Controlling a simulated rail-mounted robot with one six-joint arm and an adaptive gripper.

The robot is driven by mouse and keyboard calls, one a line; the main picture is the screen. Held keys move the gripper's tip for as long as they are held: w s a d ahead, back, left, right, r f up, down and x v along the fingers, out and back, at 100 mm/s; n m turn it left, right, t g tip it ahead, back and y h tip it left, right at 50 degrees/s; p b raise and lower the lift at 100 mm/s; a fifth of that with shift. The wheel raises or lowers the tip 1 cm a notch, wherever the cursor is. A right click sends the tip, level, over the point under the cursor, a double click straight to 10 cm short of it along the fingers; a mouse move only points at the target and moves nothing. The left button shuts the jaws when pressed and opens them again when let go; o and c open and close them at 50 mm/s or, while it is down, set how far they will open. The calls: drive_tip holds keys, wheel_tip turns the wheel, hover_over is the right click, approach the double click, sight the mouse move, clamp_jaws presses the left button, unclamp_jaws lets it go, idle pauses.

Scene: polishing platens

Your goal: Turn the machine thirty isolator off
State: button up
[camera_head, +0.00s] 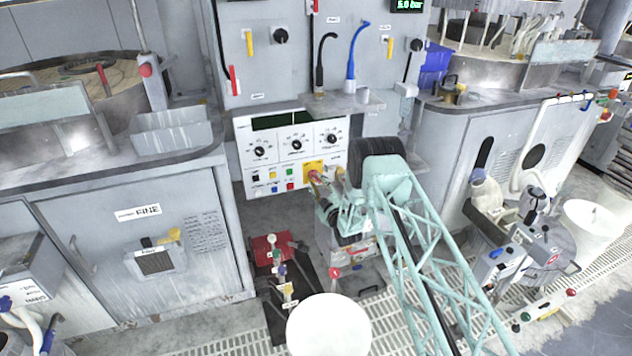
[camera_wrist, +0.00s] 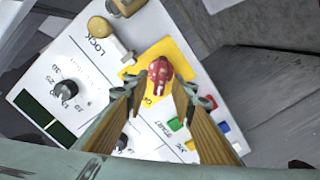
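A red rotary knob (camera_wrist: 160,70) on a yellow plate (camera_wrist: 183,52) sits on a white control panel in the wrist view. I take it as the isolator; no machine number on it is readable. In the head view the yellow plate (camera_head: 308,166) is at the panel's lower right, partly hidden by my gripper. My gripper (camera_wrist: 158,90) is open, its two fingers apart, with the knob showing between and just beyond the tips. I cannot tell whether either finger touches it. My gripper (camera_head: 322,182) is in front of the panel in the head view.
The white panel (camera_head: 278,135) also carries several black dials, a dark display and coloured buttons (camera_wrist: 197,123). A lever (camera_wrist: 110,42) near the word LOCK lies beside the yellow plate. A shelf (camera_head: 340,103) with black and blue hoses is above. A white bin (camera_head: 328,325) stands below.

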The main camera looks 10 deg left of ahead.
drive_tip(key=v, duration=0.9)
drive_tip(key=shift+s, duration=0.2)
drive_tip(key=shift+d, duration=0.1)
